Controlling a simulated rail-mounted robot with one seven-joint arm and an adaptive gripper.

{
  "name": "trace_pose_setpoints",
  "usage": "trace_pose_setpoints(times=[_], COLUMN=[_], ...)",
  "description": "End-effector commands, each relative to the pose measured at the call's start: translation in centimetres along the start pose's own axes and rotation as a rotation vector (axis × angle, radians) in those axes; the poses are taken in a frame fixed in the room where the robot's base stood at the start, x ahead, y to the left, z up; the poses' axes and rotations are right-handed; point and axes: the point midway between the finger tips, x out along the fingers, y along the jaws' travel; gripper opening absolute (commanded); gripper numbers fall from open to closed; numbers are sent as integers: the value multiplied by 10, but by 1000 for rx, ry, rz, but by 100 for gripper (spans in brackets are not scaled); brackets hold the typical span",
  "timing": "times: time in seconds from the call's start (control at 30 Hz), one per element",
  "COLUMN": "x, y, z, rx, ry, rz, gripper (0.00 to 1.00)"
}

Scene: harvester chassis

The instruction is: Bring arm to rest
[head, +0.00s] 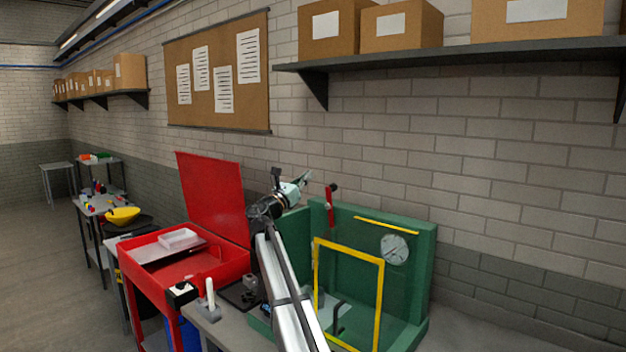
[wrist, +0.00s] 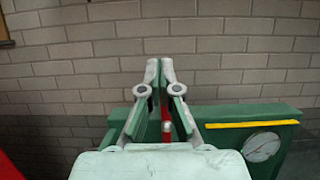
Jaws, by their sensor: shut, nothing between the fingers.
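My gripper (head: 299,183) is raised above the bench in the head view, at the end of my arm. It points to the right, in front of the brick wall and near the top left of the green machine (head: 425,262). In the wrist view, the two fingers of my gripper (wrist: 166,62) meet at their tips with nothing between them. Behind the fingers, the green machine (wrist: 245,112) shows with its yellow strip and round dial. A red lever (head: 330,205) on the machine stands just right of my gripper; part of it shows between the fingers in the wrist view.
A red parts washer (head: 185,265) with its lid (head: 212,195) raised stands left of my arm. A wall shelf (head: 450,59) with cardboard boxes hangs above at the right. A pin board (head: 218,75) is on the wall. The space above the machine is clear.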

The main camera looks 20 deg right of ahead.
Motion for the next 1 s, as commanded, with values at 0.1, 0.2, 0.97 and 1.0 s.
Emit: trace_pose_setpoints(times=[0.1, 0.2, 0.97, 1.0], x=[-4, -5, -117, -137], y=[-1, -1, 39, 45], z=[6, 6, -115, -133], rx=[-1, -1, 274, 321], ry=[1, 1, 216, 255], rz=[0, -1, 104, 116], gripper=[0, 0, 0, 0])
